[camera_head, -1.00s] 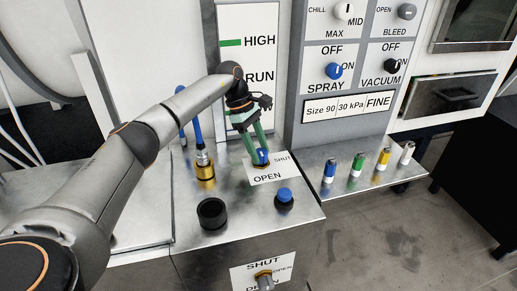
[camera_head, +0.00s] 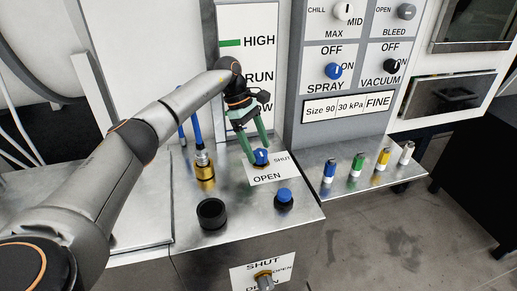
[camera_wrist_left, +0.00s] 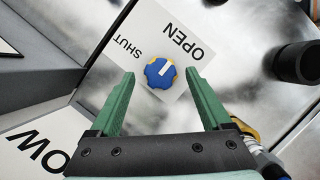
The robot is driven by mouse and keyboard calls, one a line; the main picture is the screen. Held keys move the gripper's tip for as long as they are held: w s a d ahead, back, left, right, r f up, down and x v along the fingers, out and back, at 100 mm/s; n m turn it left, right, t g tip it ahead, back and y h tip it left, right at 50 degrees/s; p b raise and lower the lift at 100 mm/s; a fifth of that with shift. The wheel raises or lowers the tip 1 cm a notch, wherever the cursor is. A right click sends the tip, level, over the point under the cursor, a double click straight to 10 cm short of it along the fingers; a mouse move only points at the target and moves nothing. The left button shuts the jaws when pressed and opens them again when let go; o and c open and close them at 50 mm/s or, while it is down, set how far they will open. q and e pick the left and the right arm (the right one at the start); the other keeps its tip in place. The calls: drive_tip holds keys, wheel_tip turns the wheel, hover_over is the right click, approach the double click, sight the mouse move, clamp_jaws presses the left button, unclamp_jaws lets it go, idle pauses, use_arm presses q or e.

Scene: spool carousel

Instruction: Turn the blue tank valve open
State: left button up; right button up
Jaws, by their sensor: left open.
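The blue tank valve (camera_head: 261,157) is a small round knob with a white mark on top. It sits on a white label (camera_head: 265,172) reading OPEN and SHUT, on the metal bench top. In the left wrist view the knob (camera_wrist_left: 160,73) has yellow at its edge, and its white mark slants up and right, towards the OPEN side. My left gripper (camera_head: 261,154) has green fingers spread wide, one on each side of the knob in the picture. In the wrist view clear gaps show between the knob and both fingers (camera_wrist_left: 162,76). My right gripper is out of view.
Beside the knob stand a brass fitting (camera_head: 205,172) with a blue hose, a black ring (camera_head: 212,213) and a blue push button (camera_head: 284,199). Several coloured cylinders, including a green one (camera_head: 356,165), stand on the right shelf. A panel of dials (camera_head: 345,75) rises behind.

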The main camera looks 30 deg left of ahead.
use_arm(q)
drive_tip(key=v, duration=0.6)
drive_tip(key=shift+r, duration=0.2)
